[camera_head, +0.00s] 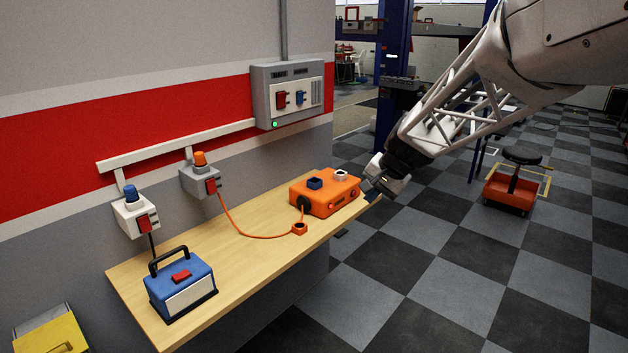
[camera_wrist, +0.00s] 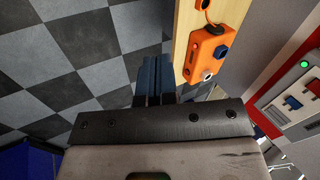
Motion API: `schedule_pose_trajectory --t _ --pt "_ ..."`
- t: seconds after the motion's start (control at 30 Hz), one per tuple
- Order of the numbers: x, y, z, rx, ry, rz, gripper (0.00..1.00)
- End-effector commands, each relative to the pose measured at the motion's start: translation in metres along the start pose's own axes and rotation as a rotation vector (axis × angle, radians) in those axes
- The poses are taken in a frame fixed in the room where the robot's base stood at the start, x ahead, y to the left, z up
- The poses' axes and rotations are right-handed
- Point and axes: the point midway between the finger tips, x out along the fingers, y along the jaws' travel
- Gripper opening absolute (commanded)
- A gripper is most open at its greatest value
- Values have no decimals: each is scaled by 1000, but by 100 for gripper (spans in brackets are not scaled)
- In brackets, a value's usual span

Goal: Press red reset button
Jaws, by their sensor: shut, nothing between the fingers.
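An orange box (camera_head: 325,198) sits at the far right end of the wooden bench, with a blue square part, a white ring on top and small reddish round parts on its side. It also shows in the wrist view (camera_wrist: 205,52). A blue box with a handle (camera_head: 180,290) at the near end carries a red button (camera_head: 181,275). Red switches also show on the wall boxes; no label tells which is the reset button. My gripper (camera_head: 368,186) is shut and empty, just right of the orange box. Its fingers show in the wrist view (camera_wrist: 152,75), apart from the box.
The bench (camera_head: 250,262) stands along the wall. An orange cable (camera_head: 250,235) runs across it. A grey wall panel (camera_head: 290,93) has red and blue switches and a green light. Two small wall boxes carry blue and orange lamps.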

Motion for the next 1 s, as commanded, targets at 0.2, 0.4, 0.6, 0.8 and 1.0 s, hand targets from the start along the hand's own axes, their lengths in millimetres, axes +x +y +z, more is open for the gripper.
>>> schedule_pose_trajectory --t 0.2,0.4,0.6,0.8,1.0 --pt "26 -8 -44 86 3 -40 0" --pt "50 -14 -82 165 8 -76 0" --pt "76 -16 -122 246 14 -111 0" --pt "104 -15 -160 327 21 -145 0" --pt "134 -11 -198 411 29 -178 0"
